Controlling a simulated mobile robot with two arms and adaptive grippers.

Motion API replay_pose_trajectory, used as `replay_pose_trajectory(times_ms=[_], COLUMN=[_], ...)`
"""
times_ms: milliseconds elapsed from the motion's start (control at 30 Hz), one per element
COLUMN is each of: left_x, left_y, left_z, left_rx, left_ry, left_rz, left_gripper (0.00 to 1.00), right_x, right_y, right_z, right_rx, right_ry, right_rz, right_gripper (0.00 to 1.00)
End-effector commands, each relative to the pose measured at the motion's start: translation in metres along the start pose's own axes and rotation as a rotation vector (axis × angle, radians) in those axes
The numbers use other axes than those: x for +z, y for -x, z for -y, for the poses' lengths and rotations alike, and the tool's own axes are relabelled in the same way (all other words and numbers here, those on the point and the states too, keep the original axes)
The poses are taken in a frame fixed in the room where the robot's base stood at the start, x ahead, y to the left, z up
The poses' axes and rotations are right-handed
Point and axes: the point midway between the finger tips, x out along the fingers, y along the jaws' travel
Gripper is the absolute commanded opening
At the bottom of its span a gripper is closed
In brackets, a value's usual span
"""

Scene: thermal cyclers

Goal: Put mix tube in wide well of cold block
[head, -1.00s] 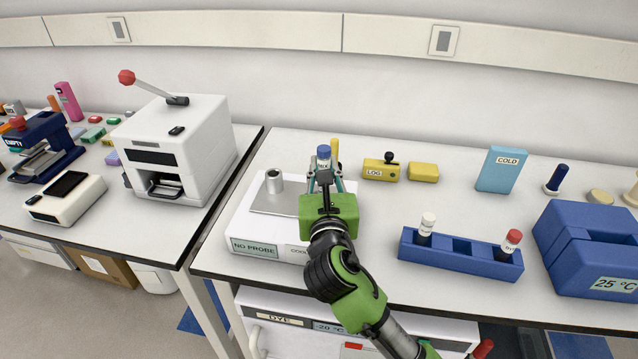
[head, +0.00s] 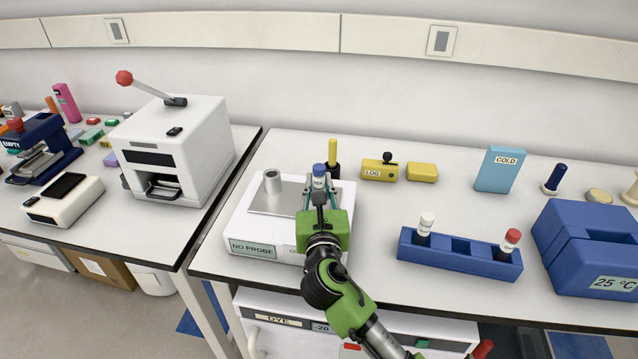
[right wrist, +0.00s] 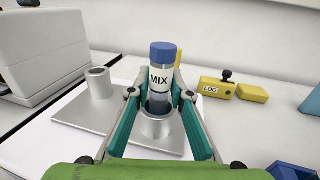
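The mix tube (right wrist: 162,78) is clear with a blue cap and a "MIX" label; its cap also shows in the head view (head: 319,170). My right gripper (right wrist: 161,84) has its fingers closed on both sides of the tube and holds it upright. The tube's lower end is at the mouth of the wide well (right wrist: 160,128) of the cold block (right wrist: 120,138); how deep it reaches, I cannot tell. The block is a silver plate on a white unit (head: 245,222) marked "NO PROBE". A narrower silver well (head: 272,181) stands to the left. My left gripper is not in view.
A yellow post (head: 333,152) stands close behind the block. Yellow boxes (head: 381,170) lie to the right at the back. A blue rack (head: 460,256) with two tubes stands to the right. A white machine (head: 177,150) is on the left table.

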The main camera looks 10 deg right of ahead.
Motion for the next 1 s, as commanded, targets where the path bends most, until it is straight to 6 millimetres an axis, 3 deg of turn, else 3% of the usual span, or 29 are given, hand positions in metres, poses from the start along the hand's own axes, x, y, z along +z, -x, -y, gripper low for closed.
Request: replay_pose_trajectory(times_ms=[467,1000], left_x=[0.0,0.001], left_y=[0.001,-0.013], left_z=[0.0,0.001], left_rx=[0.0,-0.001], left_ry=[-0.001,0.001], left_rz=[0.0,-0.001], left_gripper=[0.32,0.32], right_x=[0.003,0.002], right_y=[0.003,0.103], right_z=[0.0,0.0], right_rx=[0.0,0.0], right_ry=[-0.001,-0.001], right_rz=[-0.001,-0.001], right_gripper=[0.34,0.34])
